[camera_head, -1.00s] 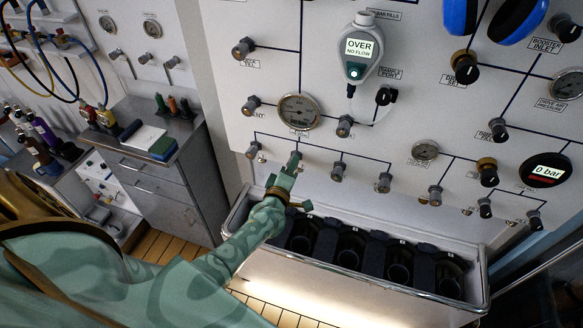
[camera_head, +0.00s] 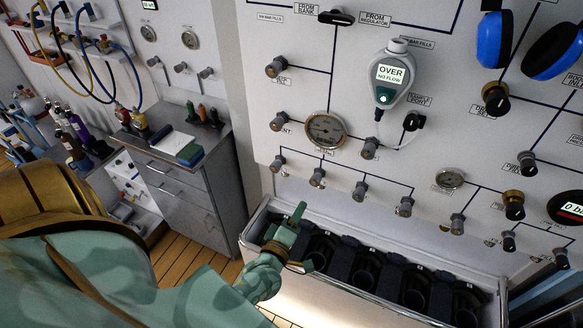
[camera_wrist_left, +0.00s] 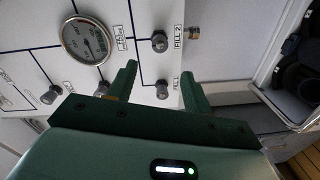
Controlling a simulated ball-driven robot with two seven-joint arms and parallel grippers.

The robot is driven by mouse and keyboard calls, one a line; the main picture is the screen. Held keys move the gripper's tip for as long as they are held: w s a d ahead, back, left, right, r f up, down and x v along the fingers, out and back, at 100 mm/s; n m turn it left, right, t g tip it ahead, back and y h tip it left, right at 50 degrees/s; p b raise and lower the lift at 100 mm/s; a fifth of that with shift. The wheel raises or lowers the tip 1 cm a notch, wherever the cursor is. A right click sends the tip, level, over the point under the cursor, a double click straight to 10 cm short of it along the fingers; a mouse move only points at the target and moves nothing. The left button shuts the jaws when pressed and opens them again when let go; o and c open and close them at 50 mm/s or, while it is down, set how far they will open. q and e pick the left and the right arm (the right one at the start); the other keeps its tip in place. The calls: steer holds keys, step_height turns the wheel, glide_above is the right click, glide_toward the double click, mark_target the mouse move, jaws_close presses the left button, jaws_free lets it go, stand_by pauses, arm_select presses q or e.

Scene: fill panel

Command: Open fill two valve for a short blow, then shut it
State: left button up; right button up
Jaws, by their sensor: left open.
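The fill two valve (camera_head: 317,177) is a small grey knob, second from the left in the lower row on the white panel. In the left wrist view it is the knob (camera_wrist_left: 159,42) beside the "FILL 2" label. My left gripper (camera_head: 308,238) is open and empty, below that row and apart from the knobs. In the left wrist view the fill one knob (camera_wrist_left: 162,90) appears between my fingers, with fill two above it in the picture. Which way the fill two knob is turned is too small to tell. My right gripper is not in view.
A trough (camera_head: 490,293) with black bottle holders runs under the panel, close to my left gripper. A round gauge (camera_head: 324,130) and a handheld meter (camera_head: 395,72) reading "OVER, NO FLOW" sit above the row. A grey cabinet (camera_head: 178,190) stands left.

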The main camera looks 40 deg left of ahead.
arm_select(q)
steer(key=shift+v, duration=1.6)
steer(key=s+d+f+m+g+h+b, duration=0.15)
steer(key=s+f+m, duration=0.25)
steer(key=f, duration=0.4)
steer(key=s+d+f+m+g+h+b, duration=0.1)
steer(key=s+d+f+m+g+h, duration=0.2)
steer(key=f, duration=0.5)
steer(key=s+d+f+m+g+b, duration=0.2)
steer(key=s+f+m+g, duration=0.15)
steer(key=f+m, duration=0.35)
steer(key=s+a+f+m+g+b, duration=0.1)
steer(key=s+f+m+g+b, duration=0.2)
steer(key=s+f, duration=0.9)
steer(key=s+a+f+m+g+b, duration=0.1)
steer(key=s+f+m+g+b, duration=0.3)
steer(key=s+f+b, duration=0.6)
steer(key=s+f+g, duration=0.1)
steer(key=s+f, duration=0.2)
steer(key=f, duration=0.2)
steer(key=shift+a, duration=0.35)
steer(key=shift+r, duration=0.1)
